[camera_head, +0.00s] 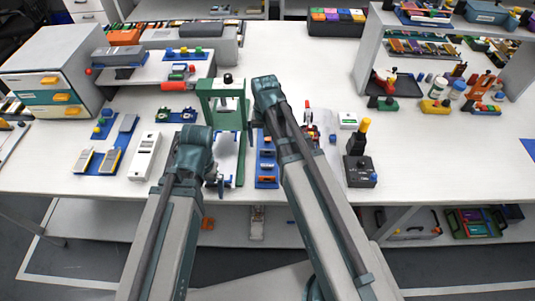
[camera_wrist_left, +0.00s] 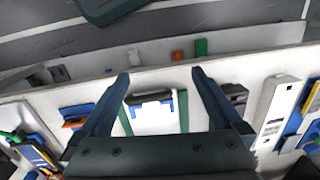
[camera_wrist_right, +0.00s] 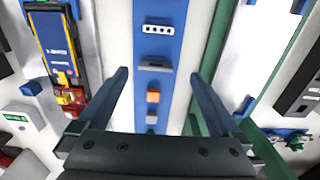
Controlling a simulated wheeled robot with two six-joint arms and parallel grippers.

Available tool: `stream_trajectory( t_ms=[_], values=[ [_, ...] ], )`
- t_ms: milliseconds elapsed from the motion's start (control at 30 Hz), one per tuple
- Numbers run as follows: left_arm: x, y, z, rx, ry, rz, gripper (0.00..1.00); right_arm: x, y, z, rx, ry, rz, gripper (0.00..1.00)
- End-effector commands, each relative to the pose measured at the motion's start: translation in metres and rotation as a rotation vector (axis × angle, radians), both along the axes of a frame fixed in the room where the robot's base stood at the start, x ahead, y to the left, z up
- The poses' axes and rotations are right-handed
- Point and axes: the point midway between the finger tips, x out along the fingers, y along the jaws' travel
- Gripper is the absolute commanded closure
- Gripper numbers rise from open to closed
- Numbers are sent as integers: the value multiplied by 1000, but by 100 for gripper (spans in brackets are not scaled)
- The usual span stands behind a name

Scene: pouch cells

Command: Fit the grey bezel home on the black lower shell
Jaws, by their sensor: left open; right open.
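My left gripper (camera_wrist_left: 160,73) is open and empty above the near edge of the table. Between and beyond its fingers a black part (camera_wrist_left: 150,98) sits at blue holders on a white plate; it may be the black lower shell. My right gripper (camera_wrist_right: 158,74) is open and empty above a long blue tray (camera_wrist_right: 158,50). A grey bar-shaped piece (camera_wrist_right: 155,67) lies on that tray between the fingertips; I cannot tell whether it is the grey bezel.
A green press frame (camera_head: 222,86) stands between my arms. The blue tray also holds a white holed piece (camera_wrist_right: 157,29) and an orange block (camera_wrist_right: 153,97). A white device (camera_head: 145,156) lies left, a black box with a yellow knob (camera_head: 360,172) right.

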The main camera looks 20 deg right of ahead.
Motion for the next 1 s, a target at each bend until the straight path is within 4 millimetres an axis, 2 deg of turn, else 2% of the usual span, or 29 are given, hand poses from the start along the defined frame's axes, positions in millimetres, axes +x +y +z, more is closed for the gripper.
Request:
stream_trajectory(
  t_ms=[400, 733, 767, 1000],
  values=[
    [0, 0, -48, 0, 0, 0, 0, 5, -8, -48, 0, 0, 0, 0],
    [0, 0, -50, 0, 0, 0, 0, 5, -8, -50, 0, 0, 0, 0],
    [0, 0, -50, 0, 0, 0, 0, 5, -8, -50, 0, 0, 0, 4],
    [0, 0, -50, 0, 0, 0, 0, 5, -8, -50, 0, 0, 0, 47]
  ],
)
